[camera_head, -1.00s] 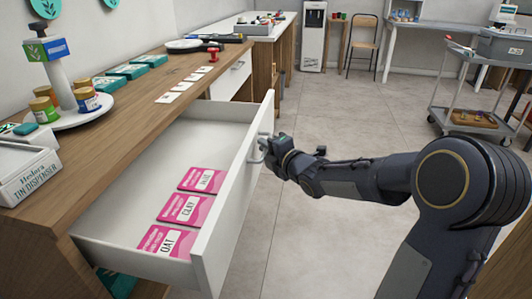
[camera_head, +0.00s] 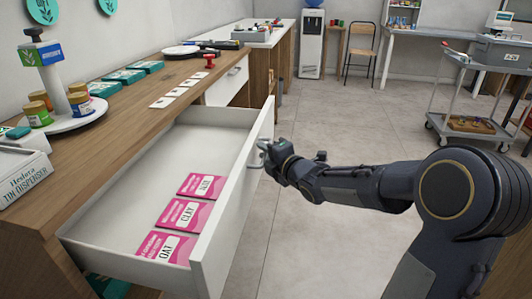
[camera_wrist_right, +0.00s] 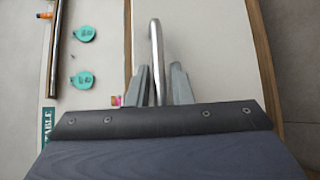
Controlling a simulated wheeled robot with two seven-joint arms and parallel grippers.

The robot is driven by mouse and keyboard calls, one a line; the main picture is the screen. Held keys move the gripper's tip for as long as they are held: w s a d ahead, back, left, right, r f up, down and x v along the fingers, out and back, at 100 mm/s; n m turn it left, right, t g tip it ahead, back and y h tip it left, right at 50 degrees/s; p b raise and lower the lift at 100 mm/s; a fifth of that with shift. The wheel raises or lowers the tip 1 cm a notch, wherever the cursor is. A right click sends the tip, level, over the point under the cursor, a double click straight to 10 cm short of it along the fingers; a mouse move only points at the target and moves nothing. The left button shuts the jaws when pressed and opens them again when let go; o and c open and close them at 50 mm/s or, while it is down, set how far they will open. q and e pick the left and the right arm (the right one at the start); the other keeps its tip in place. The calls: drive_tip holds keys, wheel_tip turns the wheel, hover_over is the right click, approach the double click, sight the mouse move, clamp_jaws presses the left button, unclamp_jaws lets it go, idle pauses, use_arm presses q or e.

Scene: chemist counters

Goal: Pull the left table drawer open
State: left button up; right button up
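The left table drawer (camera_head: 235,190) is white and stands well out from the wooden table (camera_head: 110,120). Its inside shows, with pink cards labelled OAT (camera_head: 167,247), CLAY (camera_head: 185,214) and one more (camera_head: 202,186) on its floor. My right gripper (camera_head: 265,150) is at the outer face of the drawer front. My left gripper is not in view.
A second white drawer (camera_head: 228,82) farther along is shut. The tabletop holds a tin dispenser (camera_head: 25,178), a round stand with jars (camera_head: 70,120) and white slips (camera_head: 175,92). A grey cart (camera_head: 470,105) stands at the right. The floor (camera_head: 330,120) beyond the drawer is clear.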

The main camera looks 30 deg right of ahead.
drive_tip(key=s+r+p, duration=0.1)
drive_tip(key=s, duration=0.6)
drive_tip(key=shift+s+d, duration=0.35)
drive_tip(key=shift+d, duration=0.1)
drive_tip(key=s+a+f+m+g+y, duration=0.1)
drive_tip(key=s+a+f+m+g, duration=0.2)
drive_tip(key=s+m, duration=0.55)
drive_tip(key=s+a+f+m+g, duration=0.3)
drive_tip(key=s+a+m+g, duration=0.1)
drive_tip(key=s+m, duration=0.4)
drive_tip(key=s+a+f+m+g+y, duration=0.1)
drive_tip(key=s+a+f+m+g, duration=0.2)
drive_tip(key=s+m, duration=0.5)
wheel_tip(320, 180, up, 27)
drive_tip(key=s+n+p, duration=0.1)
drive_tip(key=s+p, duration=0.1)
drive_tip(key=p, duration=2.5)
drive_tip(key=shift+s+a+r+n+g, duration=0.15)
drive_tip(key=shift+s+a+n+g, duration=0.2)
drive_tip(key=shift+s+a, duration=0.1)
